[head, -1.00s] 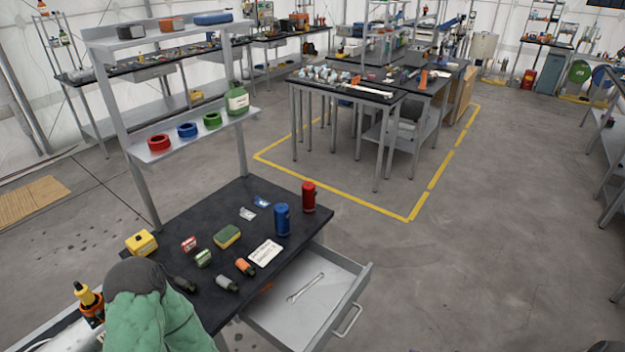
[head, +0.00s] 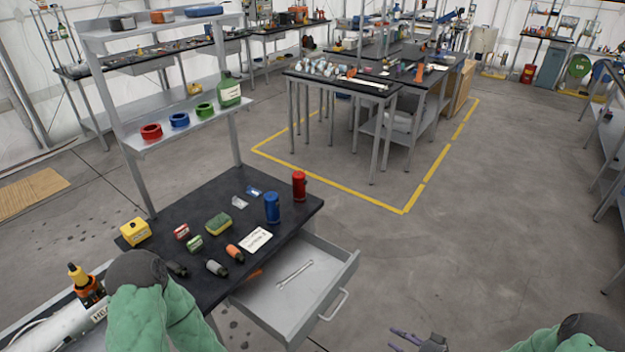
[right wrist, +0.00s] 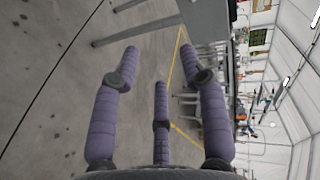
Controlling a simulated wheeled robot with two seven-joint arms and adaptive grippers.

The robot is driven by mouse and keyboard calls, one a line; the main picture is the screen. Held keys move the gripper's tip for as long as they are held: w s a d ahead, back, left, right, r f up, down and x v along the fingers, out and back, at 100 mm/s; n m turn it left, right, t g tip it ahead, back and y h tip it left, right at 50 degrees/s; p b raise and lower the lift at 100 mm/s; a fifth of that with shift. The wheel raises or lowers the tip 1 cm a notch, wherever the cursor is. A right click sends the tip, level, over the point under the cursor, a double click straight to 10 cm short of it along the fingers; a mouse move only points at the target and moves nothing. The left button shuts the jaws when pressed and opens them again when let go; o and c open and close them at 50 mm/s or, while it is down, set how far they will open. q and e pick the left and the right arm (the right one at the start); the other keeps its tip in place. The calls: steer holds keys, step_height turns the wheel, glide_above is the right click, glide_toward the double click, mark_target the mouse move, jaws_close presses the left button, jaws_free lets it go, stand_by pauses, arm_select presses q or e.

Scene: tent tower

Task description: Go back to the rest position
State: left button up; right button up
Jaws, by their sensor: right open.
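My right gripper (head: 408,336) shows at the bottom edge of the head view, right of the open drawer, over bare floor. In the right wrist view (right wrist: 157,62) its purple padded fingers are spread and nothing is between them. My left arm, in a green cover, is at the lower left, in front of the near workbench (head: 190,205); its gripper does not show.
The bench's drawer (head: 347,265) is open with a wrench (head: 295,273) inside. A blue canister (head: 272,208), a red canister (head: 299,186), a sponge (head: 218,224) and a yellow box (head: 135,232) stand on the bench.

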steer(key=s+a+f+n+g+h, duration=0.2)
steer(key=s+a+f+g+h, duration=0.15)
steer(key=a+f, duration=0.45)
steer(key=s+a+n+g+h, duration=0.2)
steer(key=s+a+g, duration=0.4)
steer(key=s, duration=0.8)
steer(key=shift+a+n, duration=0.4)
steer(key=shift+a, duration=0.65)
